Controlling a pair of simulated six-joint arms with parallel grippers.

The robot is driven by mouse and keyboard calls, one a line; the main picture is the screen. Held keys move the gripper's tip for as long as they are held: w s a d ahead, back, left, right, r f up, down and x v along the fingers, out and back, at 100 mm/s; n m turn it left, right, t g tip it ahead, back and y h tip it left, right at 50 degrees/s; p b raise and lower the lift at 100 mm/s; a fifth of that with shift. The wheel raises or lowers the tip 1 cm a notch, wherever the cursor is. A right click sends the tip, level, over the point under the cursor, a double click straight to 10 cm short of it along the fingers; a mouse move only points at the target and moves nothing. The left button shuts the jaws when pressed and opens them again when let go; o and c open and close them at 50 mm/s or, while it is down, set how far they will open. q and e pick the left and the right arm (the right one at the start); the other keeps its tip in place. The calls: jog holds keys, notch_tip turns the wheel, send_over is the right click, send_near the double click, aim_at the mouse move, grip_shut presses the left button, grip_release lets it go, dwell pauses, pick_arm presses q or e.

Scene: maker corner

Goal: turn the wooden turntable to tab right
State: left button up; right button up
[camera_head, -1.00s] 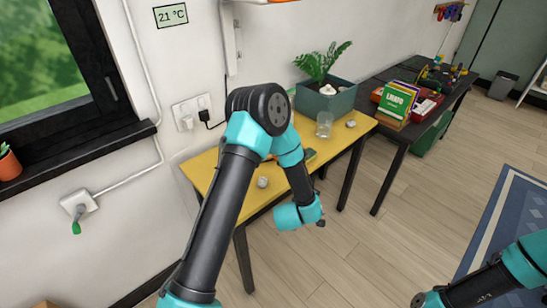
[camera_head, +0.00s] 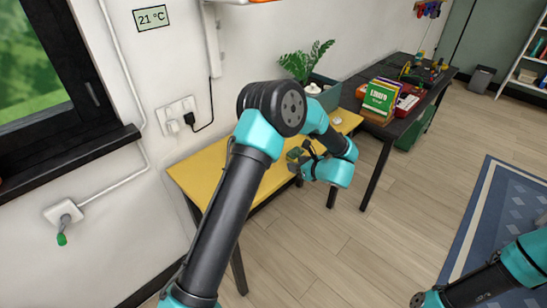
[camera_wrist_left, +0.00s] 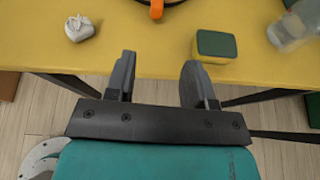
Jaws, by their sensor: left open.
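I cannot make out a wooden turntable in either view. In the left wrist view, an orange piece (camera_wrist_left: 156,9) and a dark curved edge are cut off at the top; I cannot tell what they belong to. My left gripper (camera_wrist_left: 158,70) is open and empty, its fingers over the front edge of the yellow table (camera_wrist_left: 150,45). In the head view, the left gripper (camera_head: 303,160) is at the table's front side, and my left arm hides much of the tabletop. Part of my right arm shows at the lower right, but its gripper is out of view.
A green and yellow block (camera_wrist_left: 216,46) lies just beyond the right finger. A plant (camera_head: 308,62) and a dark bench with books (camera_head: 379,98) are farther back.

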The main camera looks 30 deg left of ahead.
pick_arm(q)
jog(key=shift+r+n, duration=0.15)
jog(key=shift+n, duration=0.35)
jog(key=x, duration=1.7)
jog(key=shift+s+a, duration=0.15)
jog(key=shift+a, duration=0.1)
jog(key=shift+c, duration=0.5)
grip_shut()
